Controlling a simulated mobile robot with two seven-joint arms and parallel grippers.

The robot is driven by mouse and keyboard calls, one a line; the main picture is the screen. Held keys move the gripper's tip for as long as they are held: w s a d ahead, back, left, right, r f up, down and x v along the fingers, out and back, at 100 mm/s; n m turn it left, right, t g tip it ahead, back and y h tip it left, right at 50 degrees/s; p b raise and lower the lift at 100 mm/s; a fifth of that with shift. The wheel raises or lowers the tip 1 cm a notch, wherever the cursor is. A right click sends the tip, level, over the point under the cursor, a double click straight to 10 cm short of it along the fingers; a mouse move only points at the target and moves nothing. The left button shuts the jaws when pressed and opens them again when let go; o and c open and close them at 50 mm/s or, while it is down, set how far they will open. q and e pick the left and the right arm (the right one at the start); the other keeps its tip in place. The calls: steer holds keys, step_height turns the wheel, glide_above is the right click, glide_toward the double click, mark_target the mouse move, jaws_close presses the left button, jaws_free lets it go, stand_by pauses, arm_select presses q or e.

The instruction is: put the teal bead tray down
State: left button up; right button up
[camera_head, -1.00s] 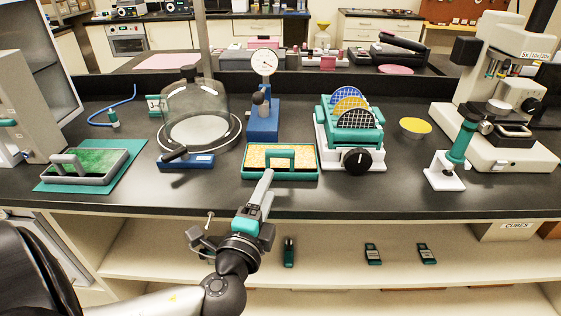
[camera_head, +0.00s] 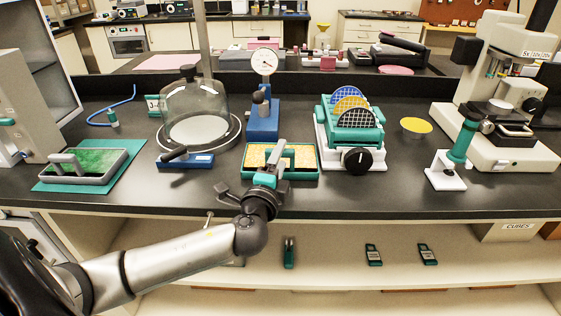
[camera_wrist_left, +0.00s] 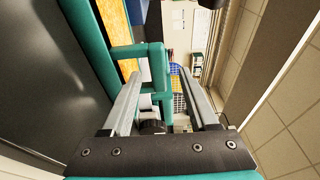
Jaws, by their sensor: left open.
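The teal bead tray (camera_head: 308,173), filled with orange-yellow beads, sits on the dark bench at the centre, near the front edge. My left gripper (camera_head: 277,157) is over its front and hides part of the tray and its handle. In the left wrist view, the tray's teal rim (camera_wrist_left: 88,40) runs along the left, and its teal handle (camera_wrist_left: 150,55) shows at the open fingertips (camera_wrist_left: 160,73). The fingers are spread; I cannot tell whether either touches the handle. My right gripper is out of view.
A blue dial gauge stand (camera_head: 262,122) is behind. A teal wafer rack (camera_head: 352,137) stands close on the right. A green-filled tray (camera_head: 90,165) lies far left.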

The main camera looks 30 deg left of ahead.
arm_select(q)
steer(key=shift+x, duration=1.75)
steer(key=shift+f, duration=0.1)
jaws_close()
